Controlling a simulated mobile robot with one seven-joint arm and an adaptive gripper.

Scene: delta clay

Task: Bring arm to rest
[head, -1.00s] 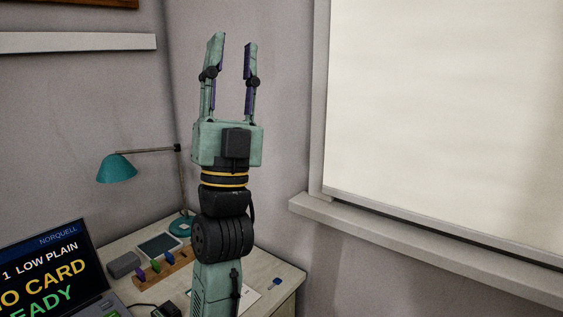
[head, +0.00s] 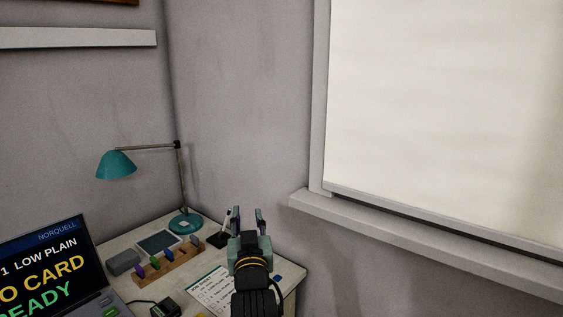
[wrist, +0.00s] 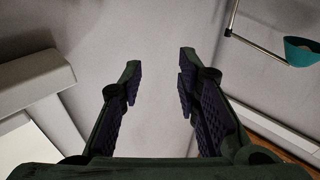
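My gripper (head: 248,213) shows low in the head view, over the right end of the desk, pointing away toward the wall corner. It also shows in the wrist view (wrist: 158,80), where its two purple-padded fingers stand apart with only bare wall between them. It is open and empty. My arm behind it runs down out of the bottom of the head view and hides part of the desk.
On the desk (head: 118,247) are a laptop (head: 55,265), a teal lamp (head: 185,223), a wooden rack (head: 170,267) with several coloured pieces, a grey block (head: 123,262), a tablet (head: 158,242), a printed sheet (head: 208,290) and a black box (head: 165,308). A window sill (head: 400,243) juts out at right.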

